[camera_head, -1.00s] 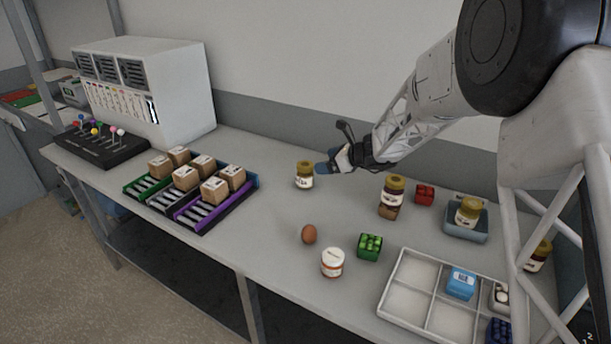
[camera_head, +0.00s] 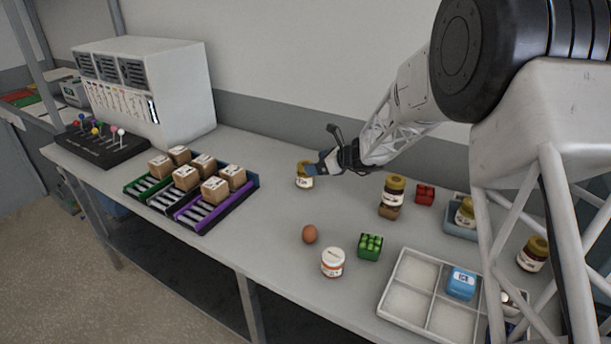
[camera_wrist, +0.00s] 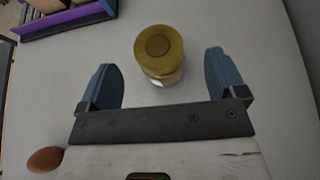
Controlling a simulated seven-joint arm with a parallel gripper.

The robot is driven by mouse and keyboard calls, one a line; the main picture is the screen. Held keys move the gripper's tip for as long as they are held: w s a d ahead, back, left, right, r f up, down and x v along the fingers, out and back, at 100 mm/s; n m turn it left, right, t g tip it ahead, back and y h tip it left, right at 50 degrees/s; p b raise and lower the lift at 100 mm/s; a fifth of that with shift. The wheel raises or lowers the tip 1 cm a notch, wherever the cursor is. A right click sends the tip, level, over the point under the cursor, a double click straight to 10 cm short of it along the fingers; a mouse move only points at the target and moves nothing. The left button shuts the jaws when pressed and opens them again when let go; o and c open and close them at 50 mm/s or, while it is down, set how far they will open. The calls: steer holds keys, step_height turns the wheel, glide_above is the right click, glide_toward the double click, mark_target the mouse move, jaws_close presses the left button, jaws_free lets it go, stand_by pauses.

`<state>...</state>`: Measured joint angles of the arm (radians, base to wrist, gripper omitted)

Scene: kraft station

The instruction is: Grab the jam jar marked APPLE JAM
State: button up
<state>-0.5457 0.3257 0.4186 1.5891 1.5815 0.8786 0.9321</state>
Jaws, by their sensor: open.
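A jam jar with a gold lid and pale label (camera_head: 306,182) stands upright on the table right of the box trays. Its label is too small to read. In the wrist view its gold lid (camera_wrist: 158,48) lies ahead of and between the blue fingers. My gripper (camera_head: 313,170) is open at this jar; in the wrist view the gripper (camera_wrist: 166,75) holds nothing. Other gold-lidded jars stand to the right: one on a brown block (camera_head: 393,190), one in a blue-grey bin (camera_head: 465,212), and one near the right edge (camera_head: 533,254). Their labels are also unreadable.
An egg (camera_head: 310,234), a white jar (camera_head: 333,262) and a green block (camera_head: 370,246) stand nearer the front edge. A divided tray (camera_head: 410,325) is front right, a red block (camera_head: 425,194) behind. Trays with brown boxes (camera_head: 215,190) lie left.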

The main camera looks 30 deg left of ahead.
steer(key=shift+x, duration=2.55)
steer(key=shift+s, duration=0.15)
steer(key=c, duration=1.2)
steer(key=shift+r, duration=0.15)
